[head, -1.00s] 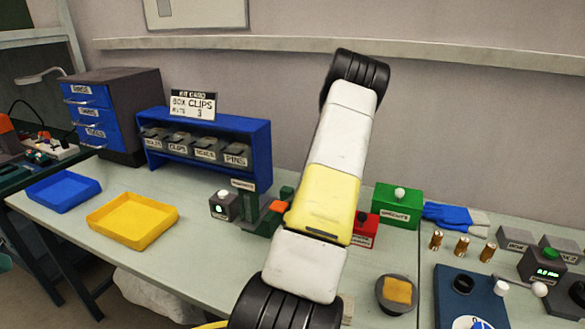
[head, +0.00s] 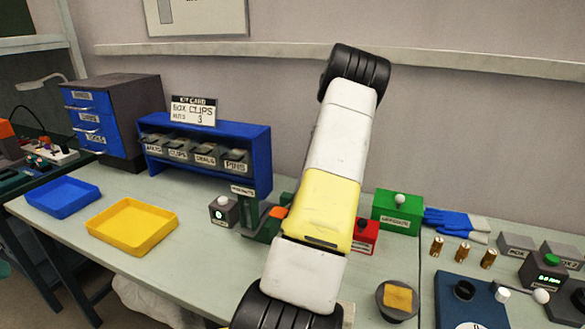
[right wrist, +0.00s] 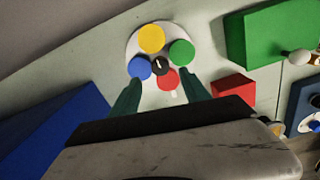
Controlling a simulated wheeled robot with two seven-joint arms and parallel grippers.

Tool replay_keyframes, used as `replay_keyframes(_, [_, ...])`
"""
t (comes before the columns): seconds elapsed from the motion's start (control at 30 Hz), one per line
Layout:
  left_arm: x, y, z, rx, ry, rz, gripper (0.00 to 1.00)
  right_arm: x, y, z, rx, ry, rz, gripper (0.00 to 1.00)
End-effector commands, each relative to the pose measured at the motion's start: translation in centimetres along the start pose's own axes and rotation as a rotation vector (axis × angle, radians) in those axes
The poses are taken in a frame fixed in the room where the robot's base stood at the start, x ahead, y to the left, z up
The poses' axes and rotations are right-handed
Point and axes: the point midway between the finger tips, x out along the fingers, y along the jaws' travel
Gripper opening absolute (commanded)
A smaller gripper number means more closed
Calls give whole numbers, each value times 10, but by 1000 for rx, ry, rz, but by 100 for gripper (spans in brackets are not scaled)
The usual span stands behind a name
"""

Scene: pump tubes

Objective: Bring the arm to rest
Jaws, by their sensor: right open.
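My right arm (head: 330,190), white with a yellow band, stands across the middle of the head view. Its gripper is hidden there. In the right wrist view my right gripper (right wrist: 160,78) shows two dark green fingers, spread apart with nothing clearly held between them. Beyond the fingertips is a pale round plate (right wrist: 137,50) with yellow, green, blue and red discs around a black centre knob. I cannot tell how far the fingers are from it. My left gripper is not in view.
A blue bin rack (head: 262,150), yellow tray (head: 103,222) and blue tray (head: 62,197) stand at left. A green box (head: 397,213), red box (head: 365,237), brass cylinders (head: 463,248) and a dish with a yellow pad (head: 397,299) lie at right.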

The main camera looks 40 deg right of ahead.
Motion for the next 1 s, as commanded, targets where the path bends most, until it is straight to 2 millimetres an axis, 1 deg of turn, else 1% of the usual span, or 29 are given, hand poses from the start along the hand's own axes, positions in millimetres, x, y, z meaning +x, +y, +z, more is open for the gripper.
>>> replay_keyframes(0.03, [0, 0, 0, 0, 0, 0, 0, -5, 0, 0, 0, -2, 1, 54])
replay_keyframes(0.13, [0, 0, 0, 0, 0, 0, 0, -9, 0, 0, 0, -1, 1, 54])
replay_keyframes(0.63, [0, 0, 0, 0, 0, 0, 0, -9, 0, 0, 0, -1, 0, 54])
replay_keyframes(0.73, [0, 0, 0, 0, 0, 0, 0, -16, 7, -6, 14, -8, 3, 54])
replay_keyframes(0.77, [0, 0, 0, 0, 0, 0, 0, -20, 12, -10, 27, -12, 5, 54])
replay_keyframes(0.87, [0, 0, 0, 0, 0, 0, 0, -46, 39, -38, 110, -39, 20, 54])
replay_keyframes(0.9, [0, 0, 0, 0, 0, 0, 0, -60, 53, -55, 162, -53, 33, 54])
replay_keyframes(0.97, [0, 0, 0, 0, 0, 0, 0, -84, 74, -87, 258, -74, 59, 54])
replay_keyframes(1.0, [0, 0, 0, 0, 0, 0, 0, -98, 85, -111, 330, -85, 79, 54])
